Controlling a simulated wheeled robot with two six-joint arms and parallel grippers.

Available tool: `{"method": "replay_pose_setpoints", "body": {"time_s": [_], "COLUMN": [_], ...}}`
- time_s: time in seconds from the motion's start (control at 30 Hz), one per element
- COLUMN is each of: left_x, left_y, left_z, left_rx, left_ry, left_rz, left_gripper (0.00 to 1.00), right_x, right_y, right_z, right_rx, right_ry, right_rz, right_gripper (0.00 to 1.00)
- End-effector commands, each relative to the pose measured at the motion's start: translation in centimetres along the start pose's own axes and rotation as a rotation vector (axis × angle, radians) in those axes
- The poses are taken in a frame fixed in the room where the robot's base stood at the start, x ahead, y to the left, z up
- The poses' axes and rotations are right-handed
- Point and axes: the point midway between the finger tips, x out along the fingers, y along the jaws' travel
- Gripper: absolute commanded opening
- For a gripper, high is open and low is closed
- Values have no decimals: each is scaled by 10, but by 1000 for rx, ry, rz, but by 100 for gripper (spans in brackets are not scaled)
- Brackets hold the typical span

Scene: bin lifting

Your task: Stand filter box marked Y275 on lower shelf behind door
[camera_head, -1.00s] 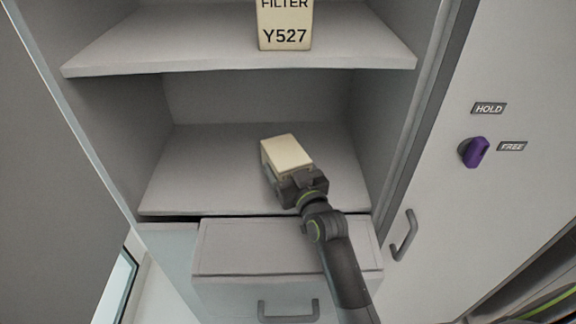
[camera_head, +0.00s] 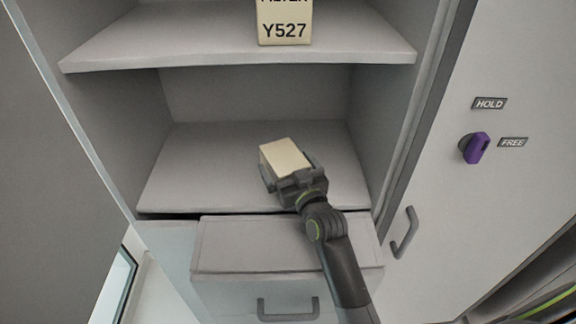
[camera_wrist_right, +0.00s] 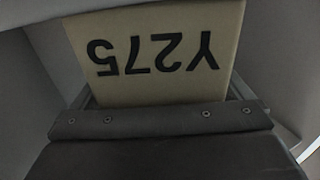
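The cream filter box marked Y275 (camera_head: 285,157) is on the lower shelf (camera_head: 200,165), near the middle. Its label shows upside down in the right wrist view (camera_wrist_right: 150,52). My right gripper (camera_head: 290,172) is at the box's near side, with its fingers spread apart on either side of it. The fingers look open, with small gaps beside the box in the wrist view. The box's underside is hidden. My left gripper is not in view.
Another box marked Y527 (camera_head: 285,25) stands on the upper shelf (camera_head: 190,42). A drawer (camera_head: 240,245) juts out below the lower shelf. At right, a panel has a handle (camera_head: 404,232) and a purple knob (camera_head: 474,147) by HOLD and FREE labels. The lower shelf is clear around the box.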

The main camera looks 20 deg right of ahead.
Motion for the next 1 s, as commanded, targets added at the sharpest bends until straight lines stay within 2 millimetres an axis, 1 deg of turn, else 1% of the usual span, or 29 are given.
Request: {"method": "replay_pose_setpoints", "body": {"time_s": [0.03, 0.13, 0.27, 0.37, 0.43, 0.8, 1.0], "left_x": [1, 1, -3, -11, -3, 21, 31], "left_y": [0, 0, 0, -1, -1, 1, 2], "left_z": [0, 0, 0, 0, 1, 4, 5], "left_rx": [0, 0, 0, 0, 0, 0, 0], "left_ry": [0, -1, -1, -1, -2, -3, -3], "left_rz": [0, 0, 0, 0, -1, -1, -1], "left_gripper": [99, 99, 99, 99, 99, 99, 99], "right_x": [-2, -2, -2, -2, -11, -75, -104], "right_y": [0, 0, 0, 0, 0, 0, 0], "right_z": [12, 12, 7, -3, 2, -2, -5], "right_rx": [7, 7, 8, 7, 9, 6, 6], "right_ry": [-25, -26, -27, -26, -25, -16, -12], "right_rz": [-1, -1, -2, -2, 0, 1, 0], "right_gripper": [99, 99, 99, 99, 99, 99, 99]}}
